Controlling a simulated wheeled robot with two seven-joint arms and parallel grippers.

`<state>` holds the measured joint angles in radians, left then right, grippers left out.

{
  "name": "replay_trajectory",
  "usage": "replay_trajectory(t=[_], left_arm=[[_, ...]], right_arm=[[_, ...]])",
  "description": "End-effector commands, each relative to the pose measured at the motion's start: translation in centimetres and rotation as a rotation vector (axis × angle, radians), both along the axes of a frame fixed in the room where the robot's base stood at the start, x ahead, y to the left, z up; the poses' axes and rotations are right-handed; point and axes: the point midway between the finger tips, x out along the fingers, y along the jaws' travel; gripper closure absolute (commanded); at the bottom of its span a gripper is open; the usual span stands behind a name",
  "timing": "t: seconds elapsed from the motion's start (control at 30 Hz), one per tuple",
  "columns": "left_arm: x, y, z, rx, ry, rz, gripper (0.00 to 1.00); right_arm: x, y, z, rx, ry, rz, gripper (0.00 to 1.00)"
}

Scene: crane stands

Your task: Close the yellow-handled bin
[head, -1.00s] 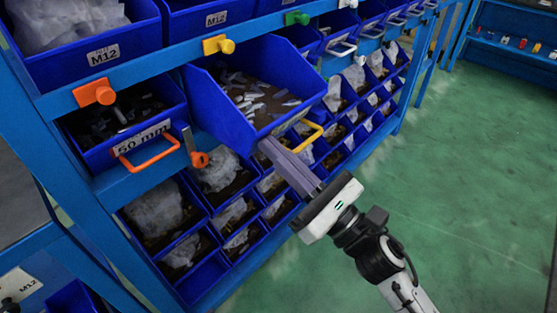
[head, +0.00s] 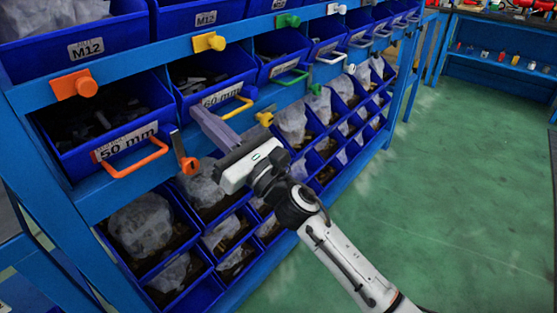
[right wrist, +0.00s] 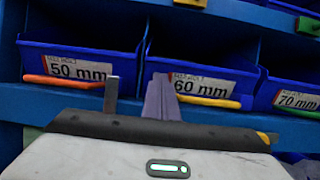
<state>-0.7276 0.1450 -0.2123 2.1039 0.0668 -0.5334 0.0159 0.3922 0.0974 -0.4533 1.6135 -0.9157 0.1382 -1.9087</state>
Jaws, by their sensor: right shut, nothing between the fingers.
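The yellow-handled bin is a blue bin (head: 190,100) with a "60 mm" label and a yellow handle (head: 240,108). It sits in its row on the rack, its front about level with the neighbouring bins. It also shows in the right wrist view (right wrist: 153,60). My right gripper (head: 197,112) is shut and empty, its fingers pointing at the lower left part of the bin's front, left of the handle. In the right wrist view the fingertips (right wrist: 160,80) overlap the label's left end; I cannot tell whether they touch. My left gripper is not in view.
The orange-handled "50 mm" bin (head: 128,148) is to the left, a green-handled bin (head: 282,68) to the right. A metal strip with an orange knob (head: 188,163) stands close left of my fingers. Green floor (head: 450,190) is clear at right.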

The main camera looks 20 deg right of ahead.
Motion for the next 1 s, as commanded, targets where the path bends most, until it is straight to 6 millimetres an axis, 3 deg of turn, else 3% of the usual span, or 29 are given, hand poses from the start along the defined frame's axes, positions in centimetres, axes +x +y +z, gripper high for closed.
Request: replay_trajectory(t=[0.27, 0.47, 1.0], left_arm=[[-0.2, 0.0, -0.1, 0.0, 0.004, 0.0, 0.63], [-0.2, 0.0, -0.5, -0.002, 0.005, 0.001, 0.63], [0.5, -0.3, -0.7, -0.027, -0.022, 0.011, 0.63]], right_arm=[[0.4, 0.1, 0.4, 0.005, 0.0, -0.007, 1.0], [-0.4, -0.4, -0.2, 0.005, -0.001, -0.002, 1.0], [-8.3, -5.8, -4.8, 0.003, -0.001, 0.016, 1.0]])
